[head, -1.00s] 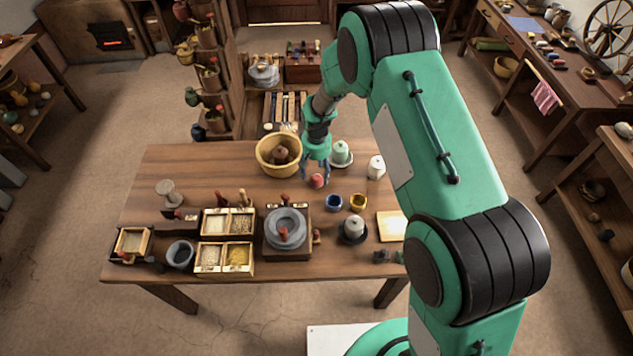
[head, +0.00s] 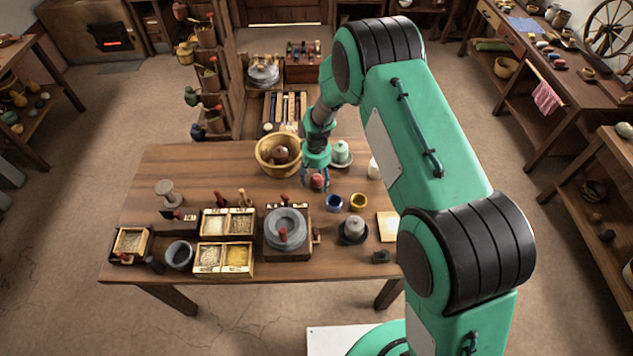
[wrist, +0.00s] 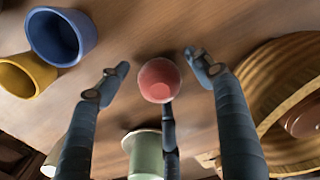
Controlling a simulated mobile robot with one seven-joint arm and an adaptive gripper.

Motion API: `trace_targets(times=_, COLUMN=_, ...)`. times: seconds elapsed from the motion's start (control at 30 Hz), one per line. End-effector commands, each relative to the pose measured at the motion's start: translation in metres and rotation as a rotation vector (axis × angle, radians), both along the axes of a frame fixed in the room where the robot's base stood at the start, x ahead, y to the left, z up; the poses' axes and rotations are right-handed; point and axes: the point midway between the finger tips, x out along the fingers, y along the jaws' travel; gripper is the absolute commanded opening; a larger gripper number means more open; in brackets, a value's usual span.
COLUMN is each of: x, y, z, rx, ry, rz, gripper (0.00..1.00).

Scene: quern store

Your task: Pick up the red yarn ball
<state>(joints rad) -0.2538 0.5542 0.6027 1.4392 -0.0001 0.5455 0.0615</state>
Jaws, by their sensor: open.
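The red yarn ball (head: 317,181) sits on the wooden table, in front of the green spool and to the right of the wicker basket. In the wrist view the red ball (wrist: 159,80) lies between the spread fingers of my gripper (wrist: 162,75). Two fingers are to its left and right with gaps. The third finger is below it in the picture, its tip at the ball's edge; I cannot tell if it touches. My gripper (head: 315,180) is open, low over the table at the ball.
A wicker basket (head: 263,160) stands close to the left of my gripper. A blue cup (head: 334,203), a yellow cup (head: 359,202) and a green spool (head: 341,152) are near the ball. A stone quern (head: 285,228) and grain boxes (head: 226,238) stand further forward and left.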

Motion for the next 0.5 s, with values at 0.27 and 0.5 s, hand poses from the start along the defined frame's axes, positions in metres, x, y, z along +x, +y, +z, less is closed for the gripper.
trace_targets(times=0.27, x=-0.0001, y=0.0, z=0.0, rx=0.0, ry=0.0, rz=0.0, gripper=0.66)
trace_targets(times=0.5, x=-0.0001, y=0.0, z=0.0, rx=0.0, ry=0.0, rz=0.0, gripper=0.28)
